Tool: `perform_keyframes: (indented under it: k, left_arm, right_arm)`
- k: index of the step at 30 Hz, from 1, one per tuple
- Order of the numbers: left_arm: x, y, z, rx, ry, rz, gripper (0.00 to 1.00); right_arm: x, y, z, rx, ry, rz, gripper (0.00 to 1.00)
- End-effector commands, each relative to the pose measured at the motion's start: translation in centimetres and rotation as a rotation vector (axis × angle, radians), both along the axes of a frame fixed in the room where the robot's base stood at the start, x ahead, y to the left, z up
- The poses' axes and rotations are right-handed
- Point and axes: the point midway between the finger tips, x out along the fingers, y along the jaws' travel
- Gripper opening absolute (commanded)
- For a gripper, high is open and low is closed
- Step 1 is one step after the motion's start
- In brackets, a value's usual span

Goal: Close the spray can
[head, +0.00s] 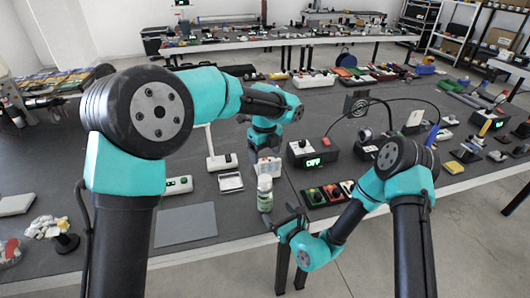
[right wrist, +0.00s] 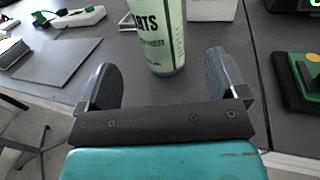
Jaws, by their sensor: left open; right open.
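The spray can (head: 265,193) is a pale green bottle-like can standing upright near the table's front edge. In the right wrist view its lower body (right wrist: 163,40) shows dark lettering; its top is cut off there. In the head view the top is too small to tell whether a cap is on it. My right gripper (head: 282,215) is open and low in front of the can. In the right wrist view its two fingers (right wrist: 165,78) are spread, with the can between and beyond them, apart from both. My left gripper (head: 265,150) is above and behind the can, its fingers partly hidden.
A white box (head: 268,168) stands just behind the can. A black box with a green display (head: 313,155) and a panel of coloured buttons (head: 328,192) lie to the right. A flat grey plate (head: 186,224) and a small scale (head: 230,182) lie to the left.

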Motion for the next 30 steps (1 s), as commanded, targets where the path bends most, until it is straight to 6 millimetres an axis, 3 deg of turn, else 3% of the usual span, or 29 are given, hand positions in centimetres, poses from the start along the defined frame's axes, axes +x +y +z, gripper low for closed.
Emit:
perform_keyframes:
  k: [13, 30]
  left_arm:
    - [0.0, 0.0, 0.0, 0.000, 0.000, 0.000, 0.81]
    - [0.0, 0.0, 0.0, 0.000, 0.000, 0.000, 0.81]
  right_arm:
    - [-6.7, -4.2, 0.0, 0.000, 0.001, -0.002, 0.92]
    - [-7.6, -4.6, 0.0, 0.001, -0.001, 0.000, 0.92]
